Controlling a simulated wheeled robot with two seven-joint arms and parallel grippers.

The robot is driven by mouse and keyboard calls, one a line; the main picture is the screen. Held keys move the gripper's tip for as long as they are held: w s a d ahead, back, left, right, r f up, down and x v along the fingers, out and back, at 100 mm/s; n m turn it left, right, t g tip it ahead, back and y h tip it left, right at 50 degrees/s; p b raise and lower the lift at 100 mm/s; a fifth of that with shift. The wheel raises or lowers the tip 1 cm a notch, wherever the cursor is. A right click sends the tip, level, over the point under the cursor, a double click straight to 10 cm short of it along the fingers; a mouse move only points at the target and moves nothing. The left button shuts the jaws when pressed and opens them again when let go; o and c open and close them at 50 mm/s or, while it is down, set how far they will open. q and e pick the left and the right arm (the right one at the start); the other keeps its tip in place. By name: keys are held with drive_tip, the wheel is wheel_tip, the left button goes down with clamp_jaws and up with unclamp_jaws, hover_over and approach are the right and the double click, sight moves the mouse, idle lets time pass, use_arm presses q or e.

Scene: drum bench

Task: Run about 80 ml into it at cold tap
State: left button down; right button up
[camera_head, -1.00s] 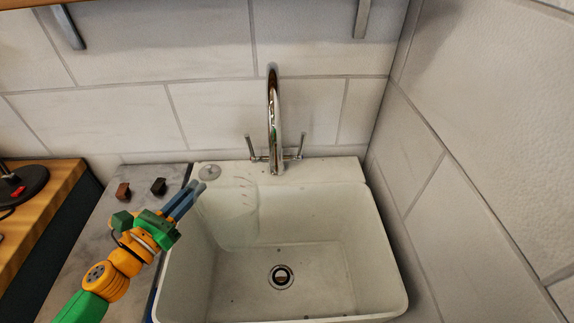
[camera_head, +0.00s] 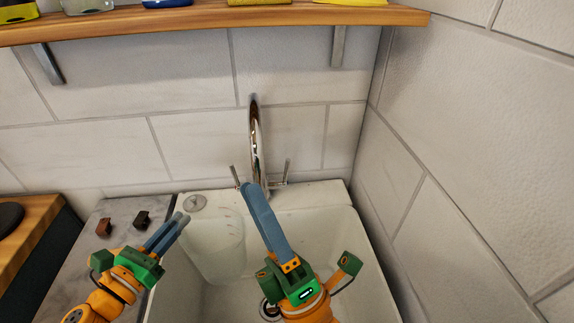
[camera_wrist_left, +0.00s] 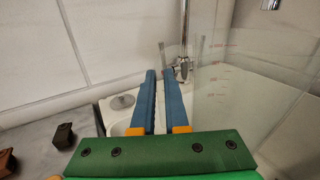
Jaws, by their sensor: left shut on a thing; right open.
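A clear measuring jug (camera_head: 214,250) with red marks hangs over the left part of the white sink. My left gripper (camera_head: 180,222) is shut on it at its left side. In the left wrist view the jug (camera_wrist_left: 250,85) fills the right, beside my left fingers (camera_wrist_left: 165,85). I see no clear water level in it. The chrome tap (camera_head: 255,135) stands at the back of the sink, right of the jug, with a left lever (camera_head: 236,176) and a right lever (camera_head: 287,171). My right gripper (camera_head: 254,192) is open, its blue fingertips in front of the tap's base; contact cannot be told.
The sink (camera_head: 352,235) has a wall close on its right. A grey counter (camera_head: 65,255) at left bears a brown block (camera_head: 104,227) and a dark block (camera_head: 142,219). A wooden shelf (camera_head: 200,22) with several items runs above.

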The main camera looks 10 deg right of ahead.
drive_tip(key=w+d+r+m+t+h, duration=0.1)
drive_tip(key=w+d+m+t+h, duration=0.1)
drive_tip(key=w+d+m+h, duration=0.35)
drive_tip(key=m+g+h, duration=0.6)
drive_tip(key=m+g, duration=0.6)
drive_tip(key=m, duration=0.8)
approach(288, 166)
drive_tip(key=shift+n, duration=0.25)
drive_tip(key=x, duration=0.9)
drive_tip(key=shift+w, duration=0.25)
drive_tip(key=shift+w+a+f, duration=0.15)
drive_tip(key=shift+w+f, duration=0.1)
drive_tip(key=shift+w, duration=0.35)
clamp_jaws()
